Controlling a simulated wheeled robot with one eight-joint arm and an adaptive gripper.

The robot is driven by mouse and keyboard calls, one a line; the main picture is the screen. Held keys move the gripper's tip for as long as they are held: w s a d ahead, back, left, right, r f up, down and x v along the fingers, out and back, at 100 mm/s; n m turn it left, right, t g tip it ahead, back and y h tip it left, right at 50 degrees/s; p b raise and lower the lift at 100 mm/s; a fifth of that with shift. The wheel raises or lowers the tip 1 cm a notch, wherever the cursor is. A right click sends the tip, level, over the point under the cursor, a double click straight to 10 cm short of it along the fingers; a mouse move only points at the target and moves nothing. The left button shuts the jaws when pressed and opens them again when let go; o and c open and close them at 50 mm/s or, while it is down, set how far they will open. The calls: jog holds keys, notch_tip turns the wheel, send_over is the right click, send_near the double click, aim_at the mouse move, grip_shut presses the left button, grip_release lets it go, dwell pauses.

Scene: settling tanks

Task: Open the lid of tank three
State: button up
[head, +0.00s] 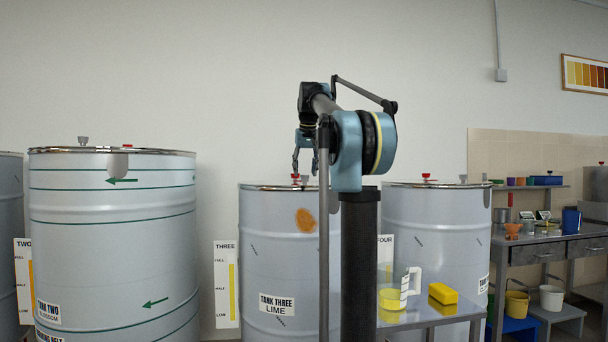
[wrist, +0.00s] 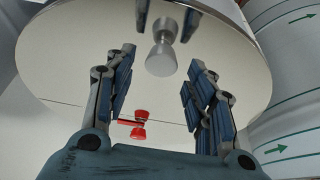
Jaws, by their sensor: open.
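Tank three (head: 275,250) is a pale grey drum labelled "TANK THREE LIME", with an orange patch near its top. Its shiny lid (head: 258,187) looks flat and shut; my arm hides its right part. In the wrist view the mirror-like lid (wrist: 75,65) carries a grey knob (wrist: 162,58) and a red handle (wrist: 139,124). A thin dark line crosses the lid between them. My gripper (head: 304,156) is over the lid. In the wrist view my gripper (wrist: 160,70) is open and empty, its fingers on either side of the knob's line, apparently not touching it.
Tank two (head: 115,225) stands at left and another tank (head: 430,235) at right, both with lids on. The wall above the tanks is clear.

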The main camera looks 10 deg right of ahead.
jog(key=shift+w+f, duration=0.15)
jog(key=shift+f, duration=0.3)
grip_shut()
jog(key=shift+w+r, duration=0.1)
jog(key=shift+r, duration=0.2)
dwell(0.4)
